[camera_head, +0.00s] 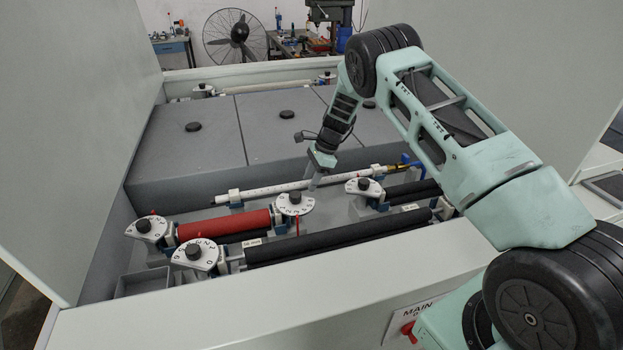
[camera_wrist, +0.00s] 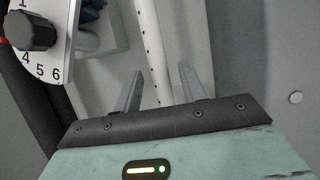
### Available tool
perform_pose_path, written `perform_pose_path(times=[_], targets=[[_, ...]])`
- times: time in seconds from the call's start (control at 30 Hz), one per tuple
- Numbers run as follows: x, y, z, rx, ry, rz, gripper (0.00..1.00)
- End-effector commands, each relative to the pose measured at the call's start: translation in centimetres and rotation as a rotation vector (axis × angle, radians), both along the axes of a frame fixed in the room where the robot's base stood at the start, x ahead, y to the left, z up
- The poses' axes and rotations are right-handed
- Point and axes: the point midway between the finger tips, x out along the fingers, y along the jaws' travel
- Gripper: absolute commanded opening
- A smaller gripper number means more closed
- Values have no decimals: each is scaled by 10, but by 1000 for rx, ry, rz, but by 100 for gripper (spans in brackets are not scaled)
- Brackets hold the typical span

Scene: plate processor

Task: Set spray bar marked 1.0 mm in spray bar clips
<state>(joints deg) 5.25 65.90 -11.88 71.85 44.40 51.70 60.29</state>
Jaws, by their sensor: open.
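The spray bar (camera_head: 277,189) is a long white tube with a row of small holes. It lies across the machine in front of the grey covers. A white clip (camera_head: 235,197) is at its left end and another clip (camera_head: 376,169) is near its right end. I cannot tell whether the bar is fully seated in them, and no 1.0 mm marking is readable. My gripper (camera_head: 316,182) is over the bar, right of its middle. In the wrist view, my gripper (camera_wrist: 160,70) is open, with the bar (camera_wrist: 152,45) running between its two apart fingers.
A red roller (camera_head: 224,225) and a black roller (camera_head: 335,238) lie in front of the bar. Numbered white dials with black knobs (camera_head: 295,201) stand close to the bar. Grey covers (camera_head: 250,135) rise behind it. Side panels and a front ledge bound the area.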

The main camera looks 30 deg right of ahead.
Motion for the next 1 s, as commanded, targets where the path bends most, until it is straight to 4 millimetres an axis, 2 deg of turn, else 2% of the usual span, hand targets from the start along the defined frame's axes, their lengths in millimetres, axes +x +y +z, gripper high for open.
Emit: perform_pose_path(times=[0.17,0.5,0.7,1.0], targets=[[0,-3,12,-1,-3,0,41],[-5,-30,76,-1,-5,-1,41],[-8,-41,105,-1,-3,0,41],[-10,-41,119,0,-3,12,41]])
